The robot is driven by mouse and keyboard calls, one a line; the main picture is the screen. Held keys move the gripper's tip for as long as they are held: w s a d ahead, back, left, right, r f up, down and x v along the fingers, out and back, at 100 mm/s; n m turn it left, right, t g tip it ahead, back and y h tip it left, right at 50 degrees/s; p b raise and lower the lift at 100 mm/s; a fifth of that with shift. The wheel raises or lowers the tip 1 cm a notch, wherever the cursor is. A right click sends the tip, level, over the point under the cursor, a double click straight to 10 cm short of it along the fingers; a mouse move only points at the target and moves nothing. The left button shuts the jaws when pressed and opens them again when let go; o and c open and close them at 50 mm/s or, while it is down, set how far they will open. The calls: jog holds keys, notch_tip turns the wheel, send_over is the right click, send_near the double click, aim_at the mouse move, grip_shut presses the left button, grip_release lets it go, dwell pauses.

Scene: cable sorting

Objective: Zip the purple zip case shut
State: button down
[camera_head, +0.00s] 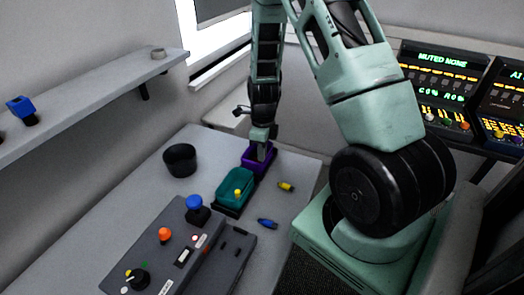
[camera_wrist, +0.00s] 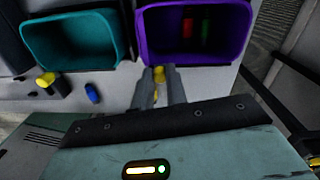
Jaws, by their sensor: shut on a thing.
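The purple zip case (camera_head: 258,158) stands on the table. In the wrist view the purple case (camera_wrist: 143,35) is open at the top, with something red (camera_wrist: 187,27) and something green (camera_wrist: 206,28) inside. My gripper (camera_wrist: 159,84) is at its near left corner, shut on a small yellow piece (camera_wrist: 159,73) that looks like its zip pull. In the head view my gripper (camera_head: 262,152) reaches down at the case and hides part of it.
A yellow connector (camera_head: 286,187) and a blue connector (camera_head: 267,223) lie on the table. A black cup (camera_head: 180,160) and a grey control box (camera_head: 170,255) stand nearby.

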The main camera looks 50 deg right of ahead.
aim_at(272, 144)
jog(key=w+d, duration=0.1)
jog(key=d, duration=0.1)
jog(key=w+d, duration=0.1)
jog(key=d, duration=0.2)
jog(key=w+d, duration=0.1)
jog(key=d, duration=0.2)
jog(key=shift+d, duration=0.15)
jog(key=c, duration=1.4)
grip_release()
jog(key=r+b, duration=0.1)
jog(key=r, duration=1)
jog(key=r+b, duration=0.1)
jog(key=r, duration=0.5)
jog(key=shift+w+d+r+b, duration=0.15)
jog(key=shift+d+r+b, duration=0.05)
jog(key=shift+d+b, duration=0.15)
